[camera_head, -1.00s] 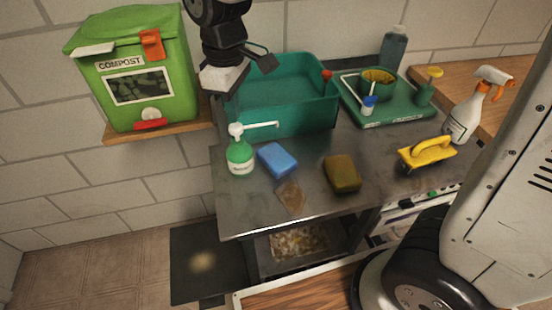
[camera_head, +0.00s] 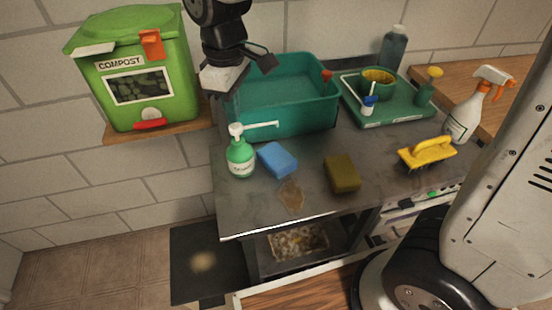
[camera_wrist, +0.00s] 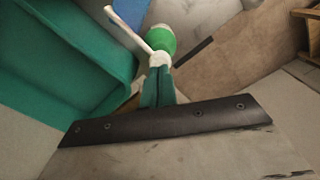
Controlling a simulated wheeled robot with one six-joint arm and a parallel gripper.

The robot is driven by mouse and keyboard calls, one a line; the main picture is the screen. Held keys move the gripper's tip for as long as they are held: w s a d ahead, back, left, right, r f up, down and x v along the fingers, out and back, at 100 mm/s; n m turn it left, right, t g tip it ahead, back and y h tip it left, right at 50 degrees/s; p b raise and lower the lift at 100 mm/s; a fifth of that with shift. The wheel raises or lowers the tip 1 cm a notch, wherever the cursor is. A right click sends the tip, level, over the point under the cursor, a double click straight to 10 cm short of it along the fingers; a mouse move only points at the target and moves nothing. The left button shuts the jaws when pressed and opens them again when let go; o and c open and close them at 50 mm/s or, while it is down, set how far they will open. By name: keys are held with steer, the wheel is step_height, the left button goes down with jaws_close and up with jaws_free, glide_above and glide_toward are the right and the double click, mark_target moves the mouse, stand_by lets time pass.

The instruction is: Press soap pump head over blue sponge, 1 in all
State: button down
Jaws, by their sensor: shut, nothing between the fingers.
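The soap pump (camera_head: 241,158) is a green bottle with a white pump head (camera_head: 237,131). It stands upright near the counter's left edge, its long nozzle pointing right. The blue sponge (camera_head: 277,160) lies flat just right of the bottle; in the picture the nozzle tip appears above its far edge. My gripper is above and behind the bottle, apart from the pump head; its fingertips blend into the green tub in the head view. In the wrist view my gripper (camera_wrist: 158,78) is shut and empty, with the pump head (camera_wrist: 160,58) beyond the fingertips and the sponge (camera_wrist: 130,10) partly cut off.
A green tub (camera_head: 290,122) stands behind the bottle. A brown sponge (camera_head: 342,174) and a yellow brush (camera_head: 428,152) lie to the right. A spray bottle (camera_head: 462,118) and a green tray (camera_head: 385,119) stand farther right. A compost bin (camera_head: 140,70) is on the left shelf.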

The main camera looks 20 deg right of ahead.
steer(key=shift+f, duration=0.1)
steer(key=shift+f, duration=1.4)
steer(key=shift+r, duration=1.45)
steer(key=shift+r, duration=0.1)
step_height(320, 180, up, 6)
steer(key=shift+f, duration=0.1)
stand_by(0.4)
